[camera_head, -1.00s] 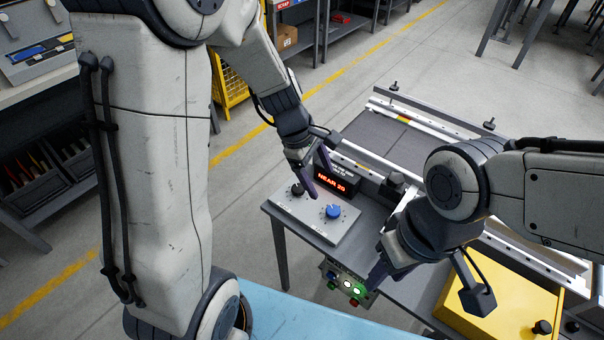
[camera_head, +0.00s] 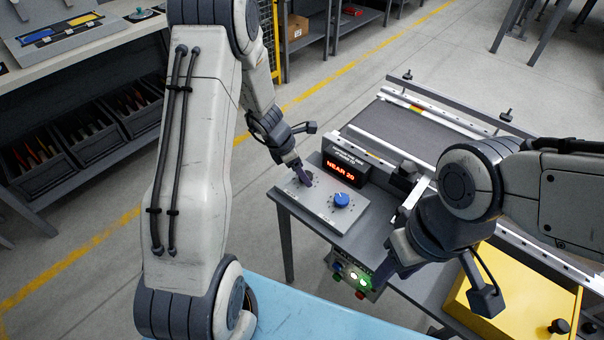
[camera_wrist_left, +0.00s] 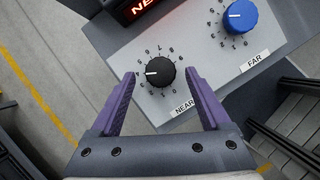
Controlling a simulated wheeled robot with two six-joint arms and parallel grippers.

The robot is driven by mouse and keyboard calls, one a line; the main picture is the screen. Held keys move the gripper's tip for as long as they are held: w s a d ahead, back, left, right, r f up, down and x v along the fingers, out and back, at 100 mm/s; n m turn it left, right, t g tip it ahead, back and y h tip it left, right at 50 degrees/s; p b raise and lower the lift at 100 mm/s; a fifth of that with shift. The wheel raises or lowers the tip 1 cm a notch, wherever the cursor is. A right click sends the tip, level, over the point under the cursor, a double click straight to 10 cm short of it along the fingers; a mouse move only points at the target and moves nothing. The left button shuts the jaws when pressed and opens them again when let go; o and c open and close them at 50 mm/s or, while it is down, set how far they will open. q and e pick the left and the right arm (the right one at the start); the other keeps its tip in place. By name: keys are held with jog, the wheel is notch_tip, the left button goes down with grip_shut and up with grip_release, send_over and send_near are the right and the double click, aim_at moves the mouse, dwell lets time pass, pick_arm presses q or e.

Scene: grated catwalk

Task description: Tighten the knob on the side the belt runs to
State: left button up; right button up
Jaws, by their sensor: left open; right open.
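A light grey panel (camera_head: 318,212) carries two knobs with dial marks. The black knob (camera_wrist_left: 160,72), labelled NEAR, has a white pointer line facing left in the left wrist view. The blue knob (camera_head: 341,200), labelled FAR, also shows in the left wrist view (camera_wrist_left: 240,16). A display (camera_head: 341,172) behind the panel reads NEAR 20. My left gripper (camera_head: 302,180) is open, its purple fingers on either side of the black knob, with gaps visible in the left wrist view. My right gripper (camera_head: 384,272) hangs at the table's front edge; its fingers are partly hidden.
The conveyor belt (camera_head: 420,128) runs behind the display between pale rails. A button box (camera_head: 352,278) with lit buttons hangs under the table front, close to my right gripper. A yellow box (camera_head: 520,312) is at the lower right. Shelves with bins stand at left.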

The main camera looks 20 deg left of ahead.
pick_arm(q)
jog(key=shift+w+d+f, duration=0.1)
jog(key=shift+d+f, duration=0.05)
jog(key=shift+f, duration=0.2)
grip_shut()
jog(key=shift+r, duration=0.1)
